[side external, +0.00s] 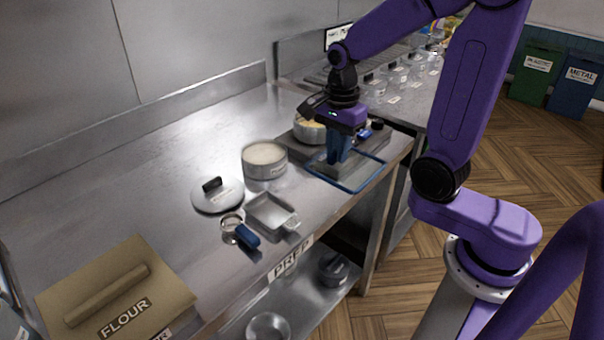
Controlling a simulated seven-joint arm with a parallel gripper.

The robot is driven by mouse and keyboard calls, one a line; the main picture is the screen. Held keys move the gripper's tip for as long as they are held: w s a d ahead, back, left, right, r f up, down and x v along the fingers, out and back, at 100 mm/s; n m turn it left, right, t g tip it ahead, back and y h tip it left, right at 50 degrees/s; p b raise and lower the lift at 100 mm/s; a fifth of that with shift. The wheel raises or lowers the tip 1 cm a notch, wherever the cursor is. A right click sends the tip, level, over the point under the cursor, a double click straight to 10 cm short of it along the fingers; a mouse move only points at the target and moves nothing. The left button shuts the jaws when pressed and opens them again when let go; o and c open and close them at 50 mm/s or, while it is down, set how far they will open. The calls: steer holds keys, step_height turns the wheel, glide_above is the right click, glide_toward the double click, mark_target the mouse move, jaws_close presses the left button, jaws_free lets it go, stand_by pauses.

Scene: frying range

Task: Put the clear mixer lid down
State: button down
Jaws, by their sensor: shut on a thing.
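The clear mixer lid (362,186) is a see-through square panel with a blue rim, near the front edge of the steel counter's right end. My gripper (338,158) points down at the lid's middle and is shut on it. The fingers hide the part they hold. The lid looks roughly level. I cannot tell whether it touches the counter or hangs just above it.
Behind my gripper stands a round container of pale yellow food (308,132). To the left are a tub of white powder (264,158), a round lid (217,194), a square metal pan (270,211) and a blue-handled tool (246,235). The counter's back left (150,190) is bare.

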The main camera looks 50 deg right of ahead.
steer(key=w+f, duration=0.2)
steer(key=w, duration=0.1)
steer(key=w+f, duration=0.6)
steer(key=w, duration=0.1)
steer(key=shift+w+f, duration=0.2)
steer(key=shift+f, duration=1.55)
steer(key=shift+f, duration=0.15)
steer(key=c, duration=1.1)
jaws_free()
